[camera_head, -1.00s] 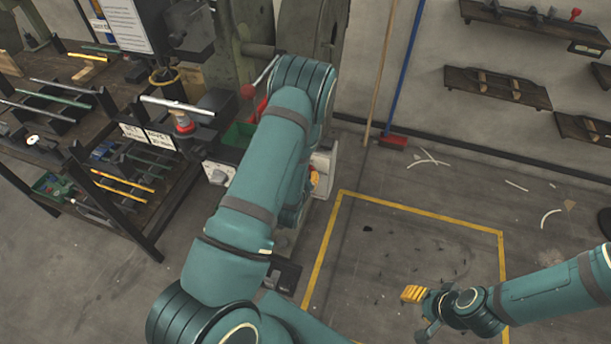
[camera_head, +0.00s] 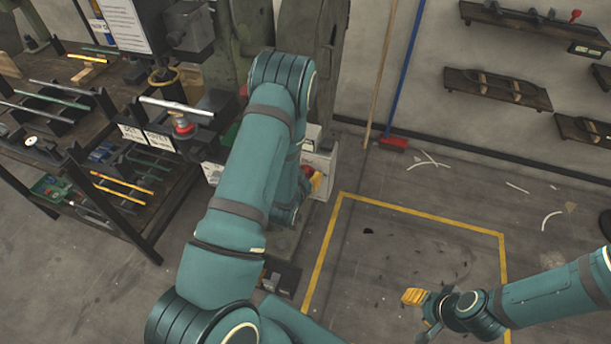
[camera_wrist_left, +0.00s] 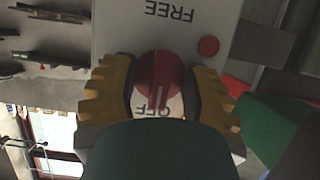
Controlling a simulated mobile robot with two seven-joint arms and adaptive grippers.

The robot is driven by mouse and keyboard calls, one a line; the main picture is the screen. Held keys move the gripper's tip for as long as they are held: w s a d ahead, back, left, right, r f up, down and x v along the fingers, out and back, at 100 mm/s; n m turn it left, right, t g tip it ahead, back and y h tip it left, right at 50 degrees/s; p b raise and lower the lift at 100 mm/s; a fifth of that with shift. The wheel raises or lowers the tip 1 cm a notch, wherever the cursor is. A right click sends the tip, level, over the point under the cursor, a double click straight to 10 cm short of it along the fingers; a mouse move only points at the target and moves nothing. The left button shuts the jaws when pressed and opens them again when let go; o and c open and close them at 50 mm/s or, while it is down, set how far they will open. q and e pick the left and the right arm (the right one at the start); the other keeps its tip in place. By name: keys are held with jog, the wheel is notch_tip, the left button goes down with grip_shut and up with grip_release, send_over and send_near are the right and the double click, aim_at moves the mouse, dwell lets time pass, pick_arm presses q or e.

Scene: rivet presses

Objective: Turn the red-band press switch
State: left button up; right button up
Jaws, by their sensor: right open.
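In the left wrist view, a round red switch knob (camera_wrist_left: 158,82) sits on a pale panel (camera_wrist_left: 215,20) with upside-down "FREE" and "OFF" lettering. Its bar points toward "OFF". My left gripper (camera_wrist_left: 160,90) has its yellow-padded fingers apart, one on each side of the knob, with what look like slim gaps. In the head view my left gripper (camera_head: 317,183) is at the pale switch box (camera_head: 321,160), mostly hidden by my own arm. My right gripper (camera_head: 420,312) is open and empty over the floor at the lower right. I cannot make out a red band on the press.
A dark workbench (camera_head: 125,215) with rods and tools stands on the left. The green press body (camera_head: 318,50) rises behind my left arm. A red broom (camera_head: 393,143) leans on the wall. The floor inside the yellow line (camera_head: 420,213) is mostly clear.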

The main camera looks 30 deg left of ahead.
pick_arm(q)
jog(key=shift+s, duration=0.1)
jog(key=v, duration=0.7)
jog(key=shift+s, duration=0.2)
jog(key=shift+d, duration=0.2)
dwell(0.3)
jog(key=s+d+f+g+h, duration=0.1)
jog(key=s+d+g+h, duration=0.1)
jog(key=d, duration=0.4)
jog(key=s+d+f+g+h, duration=0.2)
jog(key=s+d+g, duration=0.3)
jog(key=d, duration=0.2)
jog(key=s+d+f+m+g+h, duration=0.1)
jog(key=s+d+f+g+h, duration=0.1)
jog(key=d, duration=0.5)
jog(key=shift+s+d+f+g+h, duration=0.25)
jog(key=shift+s+g+h, duration=0.25)
jog(key=shift+s+g, duration=0.5)
